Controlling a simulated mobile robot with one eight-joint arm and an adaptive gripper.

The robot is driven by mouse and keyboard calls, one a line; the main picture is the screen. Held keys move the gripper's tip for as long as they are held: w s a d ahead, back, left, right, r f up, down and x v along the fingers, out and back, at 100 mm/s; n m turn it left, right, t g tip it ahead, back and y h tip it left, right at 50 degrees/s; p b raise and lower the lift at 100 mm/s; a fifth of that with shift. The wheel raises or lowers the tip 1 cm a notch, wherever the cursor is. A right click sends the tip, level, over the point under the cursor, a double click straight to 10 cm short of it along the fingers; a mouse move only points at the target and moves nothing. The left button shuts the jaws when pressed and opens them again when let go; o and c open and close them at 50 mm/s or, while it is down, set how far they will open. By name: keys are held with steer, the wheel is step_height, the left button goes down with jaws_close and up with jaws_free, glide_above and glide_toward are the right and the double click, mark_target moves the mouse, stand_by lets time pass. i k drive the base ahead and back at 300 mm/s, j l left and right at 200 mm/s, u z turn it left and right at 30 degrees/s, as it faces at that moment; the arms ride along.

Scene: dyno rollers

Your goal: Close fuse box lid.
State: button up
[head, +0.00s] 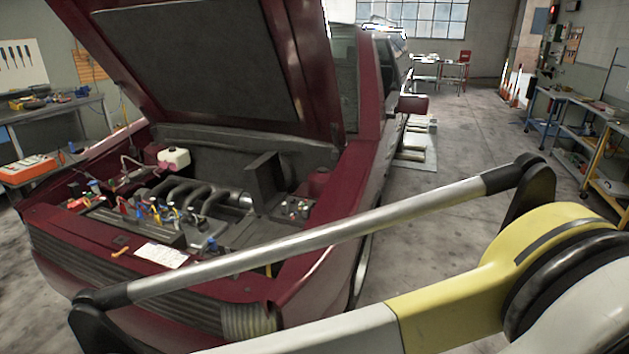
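The open engine bay of a dark red pickup (363,190) fills the left and middle of the head view. A dark upright panel (264,184) stands at the bay's right side; it looks like a raised lid, but I cannot be sure. Next to it is a small dark box (294,208) with light round parts on top, possibly the fuse box. My gripper is out of view. My arm's links cross the foreground and hide part of the truck's front.
The raised hood (195,60) hangs over the bay. A white reservoir (173,158), engine pipes (185,196) and coloured wires fill the bay. Workbenches (45,108) stand at the left and a shelf bench (590,105) at the right. The floor (455,125) right of the truck is largely clear.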

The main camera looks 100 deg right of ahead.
mark_target(265, 177)
steer(key=i+l+z, duration=0.15)
steer(key=i+z, duration=0.2)
steer(key=i, duration=0.15)
steer(key=i+z, duration=0.4)
steer(key=i+j+z, duration=0.2)
steer(key=i+z, duration=0.15)
steer(key=i, duration=0.2)
steer(key=i+j+z, duration=0.35)
steer(key=i, duration=0.15)
steer(key=i+z, duration=0.15)
steer(key=z, duration=0.35)
steer(key=i+z, duration=0.2)
steer(key=z, duration=0.25)
steer(key=i+j+z, duration=0.1)
steer(key=z, duration=0.4)
steer(key=i+j+z, duration=0.15)
steer(key=z, duration=0.3)
steer(key=i+j+z, duration=0.1)
steer(key=z, duration=0.4)
steer(key=i+j+z, duration=0.15)
steer(key=z, duration=0.15)
steer(key=i+j+z, duration=0.1)
steer(key=z, duration=0.15)
steer(key=i+j, duration=0.1)
steer(key=j, duration=0.2)
steer(key=i+j+z, duration=0.1)
steer(key=j, duration=0.2)
